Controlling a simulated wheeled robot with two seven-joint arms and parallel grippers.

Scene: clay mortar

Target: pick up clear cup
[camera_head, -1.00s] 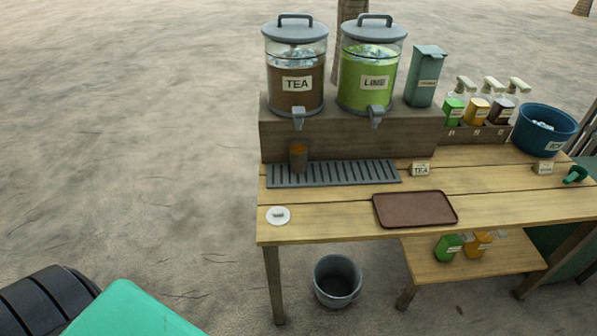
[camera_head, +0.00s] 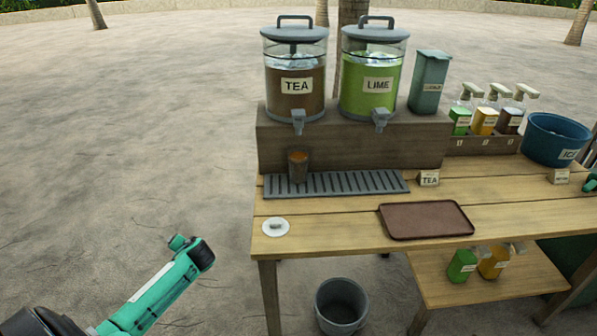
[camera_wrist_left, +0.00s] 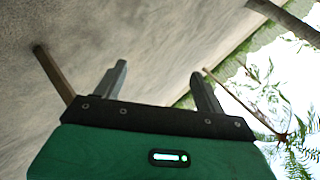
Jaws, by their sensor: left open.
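A clear cup (camera_head: 298,167) with brown-orange contents stands upright at the back left of the grey slotted drip tray (camera_head: 345,191), below the TEA dispenser (camera_head: 295,85). My left arm comes in at the lower left of the head view, left of the table and well apart from the cup. My left gripper (camera_wrist_left: 158,72) shows in the left wrist view with its two fingers spread and nothing between them. It points at sandy ground and trees, and the cup is not in that view. My right gripper is not in view.
A LIME dispenser (camera_head: 370,80) stands beside the TEA one on a wooden riser. A small white disc (camera_head: 276,228) and a brown tray (camera_head: 428,220) lie in front. A TEA sign (camera_head: 429,179) stands right of the drip tray. A grey bucket (camera_head: 341,305) is under the table.

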